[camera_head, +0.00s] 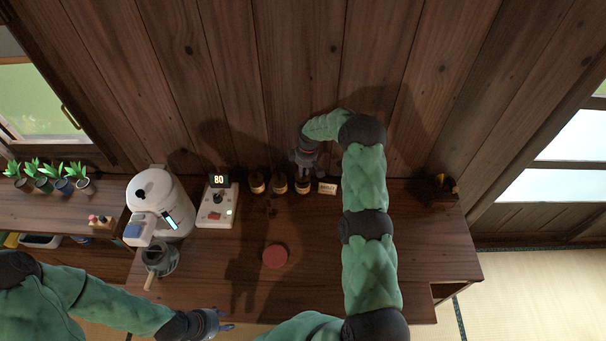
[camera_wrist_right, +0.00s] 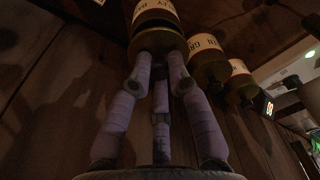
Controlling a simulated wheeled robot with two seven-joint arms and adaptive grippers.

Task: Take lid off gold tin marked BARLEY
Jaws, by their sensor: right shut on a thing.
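My left gripper (camera_head: 218,321) is empty at the table's front edge, fingers apart.
A white machine (camera_head: 158,198) and a device with a lit display (camera_head: 216,206) stand further left. A red disc (camera_head: 275,256) lies mid-table, with bare wood around it.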

